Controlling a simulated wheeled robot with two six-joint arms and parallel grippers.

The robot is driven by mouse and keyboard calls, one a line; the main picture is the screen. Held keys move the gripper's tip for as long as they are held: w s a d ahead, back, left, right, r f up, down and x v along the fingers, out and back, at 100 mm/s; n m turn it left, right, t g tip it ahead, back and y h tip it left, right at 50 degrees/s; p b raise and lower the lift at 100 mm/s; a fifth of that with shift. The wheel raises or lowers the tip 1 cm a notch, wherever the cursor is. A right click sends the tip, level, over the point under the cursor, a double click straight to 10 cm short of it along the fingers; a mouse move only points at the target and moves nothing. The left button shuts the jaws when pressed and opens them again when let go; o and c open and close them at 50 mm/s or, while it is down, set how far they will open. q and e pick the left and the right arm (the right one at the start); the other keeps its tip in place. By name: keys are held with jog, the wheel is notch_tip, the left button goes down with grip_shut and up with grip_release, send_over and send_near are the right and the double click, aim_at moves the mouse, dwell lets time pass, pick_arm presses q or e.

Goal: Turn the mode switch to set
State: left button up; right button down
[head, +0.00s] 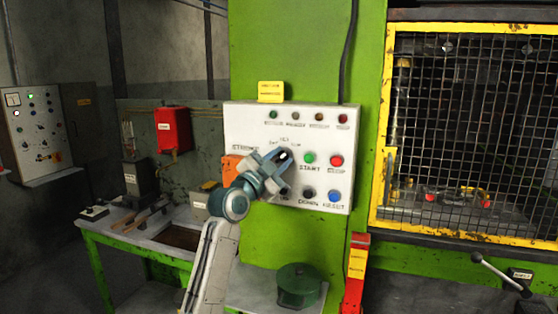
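The mode switch (285,154) is a small dark knob with a light mark, on the white control panel (240,118). Small lettering stands above it, with what looks like SET at the top. My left gripper (282,160) is at the panel, its blue-grey fingers spread on either side of the knob and partly covering it. I cannot tell whether the fingers touch the knob, nor clearly which way the knob points. My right gripper is not in view.
Right of the switch are a green start button (309,158), a red button (336,161) and a blue button (334,196). An orange box (230,166) is left of my gripper. A yellow-framed mesh guard (470,130) stands at right. A green workbench (100,250) is at lower left.

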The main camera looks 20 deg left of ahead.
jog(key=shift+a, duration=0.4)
pick_arm(q)
jog(key=shift+f+n, duration=0.1)
jog(key=shift+n, duration=0.3)
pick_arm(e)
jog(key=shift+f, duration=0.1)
pick_arm(q)
jog(key=shift+n+t+y, duration=0.3)
jog(key=shift+n+y, duration=0.2)
jog(key=shift+n, duration=0.6)
jog(key=shift+d+n+t+y, duration=0.1)
jog(key=shift+n+t+y, duration=0.35)
jog(key=shift+n, duration=0.65)
jog(key=n+y+p, duration=0.2)
jog(key=n, duration=0.2)
jog(key=shift+t, duration=0.25)
jog(key=shift+n+y+p, duration=0.95)
jog(key=shift+n, duration=0.75)
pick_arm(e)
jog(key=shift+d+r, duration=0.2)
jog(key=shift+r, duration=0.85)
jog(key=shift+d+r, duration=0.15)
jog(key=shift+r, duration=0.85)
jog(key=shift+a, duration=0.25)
